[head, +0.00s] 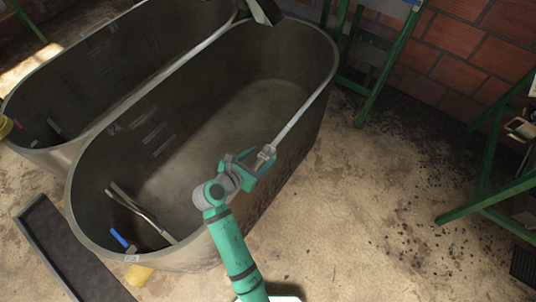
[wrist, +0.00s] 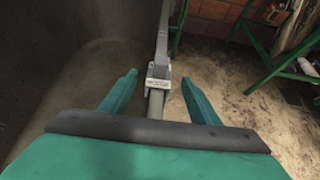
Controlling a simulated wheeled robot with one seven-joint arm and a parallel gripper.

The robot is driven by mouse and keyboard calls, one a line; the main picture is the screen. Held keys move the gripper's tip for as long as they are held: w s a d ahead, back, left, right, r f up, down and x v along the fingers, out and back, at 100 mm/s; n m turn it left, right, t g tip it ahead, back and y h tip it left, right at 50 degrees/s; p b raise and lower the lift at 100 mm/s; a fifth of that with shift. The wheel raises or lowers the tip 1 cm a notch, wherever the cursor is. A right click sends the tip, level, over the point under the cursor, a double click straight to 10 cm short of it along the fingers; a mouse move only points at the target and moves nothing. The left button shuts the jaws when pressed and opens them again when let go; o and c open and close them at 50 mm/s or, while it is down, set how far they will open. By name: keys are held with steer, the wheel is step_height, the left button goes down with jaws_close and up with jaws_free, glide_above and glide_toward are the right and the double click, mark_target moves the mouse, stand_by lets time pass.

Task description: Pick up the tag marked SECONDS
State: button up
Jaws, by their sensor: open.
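A small pale tag (wrist: 158,82) with tiny lettering sits on the rim of the near tub (head: 305,108); I cannot read its marking. In the head view the tag (head: 266,152) shows small at my gripper. My gripper (wrist: 159,86) is open. In the wrist view its two green fingers stand on either side of the tag and the rim, with visible gaps on both sides. The gripper also shows in the head view (head: 258,162), over the tub's right rim. Nothing is held.
Another pale label (head: 131,258) is on the tub's near end. Inside the tub lie a blue-handled tool (head: 122,240) and grey bars (head: 140,212). A second tub (head: 75,75) stands to the left. Green stands (head: 490,205) are at right. The floor between is open, with dark debris.

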mark_target(265, 153)
steer(key=x, duration=0.5)
steer(key=shift+w+r, duration=0.1)
steer(key=shift+r, duration=0.05)
steer(key=shift+c, duration=0.7)
steer(key=c, duration=1)
steer(key=shift+r, duration=0.1)
